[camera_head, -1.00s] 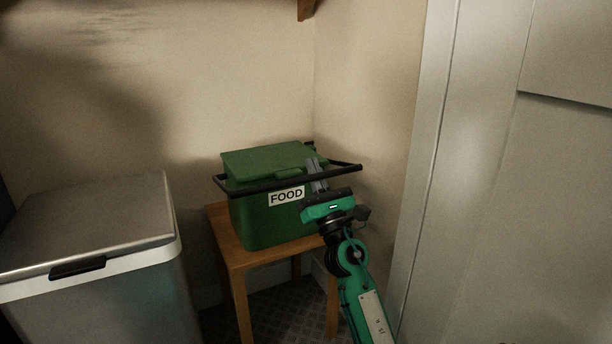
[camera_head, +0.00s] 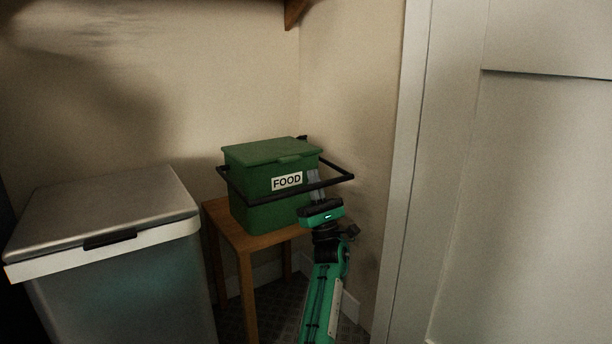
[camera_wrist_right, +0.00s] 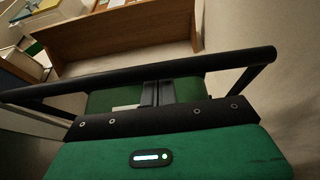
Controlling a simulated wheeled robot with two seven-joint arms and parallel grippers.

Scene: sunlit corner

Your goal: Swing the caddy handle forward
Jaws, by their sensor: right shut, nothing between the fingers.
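The green food caddy (camera_head: 262,214) has its lid shut and a white FOOD label on its front. Its black handle (camera_head: 335,182) is swung to the front side and slopes down, its bar crossing the front below lid level. My left gripper is not in view.
The caddy stands on a small wooden stool (camera_head: 246,243) in the corner. A metal bin (camera_head: 120,290) with a pale rim stands close on the left. A white door (camera_head: 520,200) is on the right. A wooden shelf bracket (camera_head: 294,12) is above.

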